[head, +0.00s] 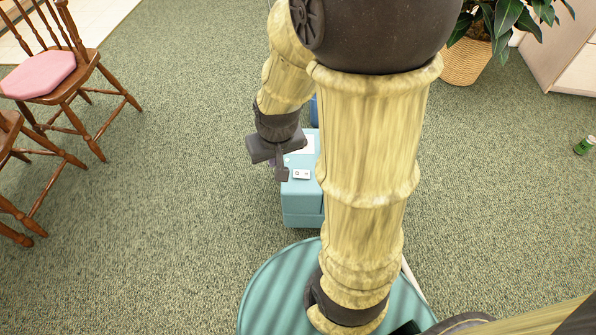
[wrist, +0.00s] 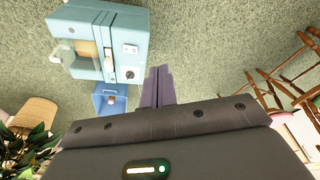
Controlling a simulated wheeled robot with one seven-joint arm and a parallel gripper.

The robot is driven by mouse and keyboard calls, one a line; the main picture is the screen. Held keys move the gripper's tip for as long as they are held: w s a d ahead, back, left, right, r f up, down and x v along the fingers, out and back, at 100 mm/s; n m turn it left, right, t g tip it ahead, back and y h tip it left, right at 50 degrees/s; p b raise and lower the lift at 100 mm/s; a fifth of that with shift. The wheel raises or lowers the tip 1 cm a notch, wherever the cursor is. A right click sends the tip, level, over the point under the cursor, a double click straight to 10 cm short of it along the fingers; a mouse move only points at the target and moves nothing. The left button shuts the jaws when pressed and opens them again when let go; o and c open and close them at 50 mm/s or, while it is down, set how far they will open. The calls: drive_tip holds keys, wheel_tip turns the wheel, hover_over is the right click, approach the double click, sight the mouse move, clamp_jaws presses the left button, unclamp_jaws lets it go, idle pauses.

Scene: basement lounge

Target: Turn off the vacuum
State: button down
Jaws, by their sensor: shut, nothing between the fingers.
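The vacuum (head: 300,205) is a pale teal box on the carpet, partly hidden behind my arm in the head view. It also shows at the upper left of the wrist view (wrist: 80,24). A small white switch plate (head: 301,174) sits on it and also shows in the wrist view (wrist: 130,48), with a dark round knob (wrist: 130,74) beside it. My gripper (head: 282,176) is shut and empty, just left of the switch plate in the head view. In the wrist view its fingers (wrist: 158,72) lie right of the knob. I cannot tell whether they touch the vacuum.
A blue open-topped part (wrist: 108,98) adjoins the vacuum. Wooden chairs (head: 62,85) stand at the left, one with a pink cushion. A potted plant (head: 468,62) stands at the upper right, and a green can (head: 584,145) lies at far right. Carpet between them is clear.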

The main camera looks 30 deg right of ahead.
drive_tip(key=w+d+f+m+b, duration=0.2)
drive_tip(key=w+d+f, duration=0.3)
drive_tip(key=w+f, duration=0.25)
drive_tip(key=m+h+b, duration=0.1)
drive_tip(key=m, duration=0.2)
hover_over(297, 174)
drive_tip(key=s, duration=0.4)
wheel_tip(297, 174, down, 11)
drive_tip(key=shift+w+a+f, duration=0.15)
drive_tip(key=shift+a+f, duration=0.05)
drive_tip(key=shift+a, duration=0.1)
drive_tip(key=b+x, duration=0.2)
drive_tip(key=x, duration=0.2)
drive_tip(key=b+x, duration=0.2)
drive_tip(key=x, duration=0.2)
drive_tip(key=b+x, duration=0.2)
drive_tip(key=x, duration=0.3)
drive_tip(key=shift+a, duration=0.25)
drive_tip(key=shift+f+b, duration=0.3)
drive_tip(key=shift+f, duration=0.2)
drive_tip(key=shift+a, duration=0.1)
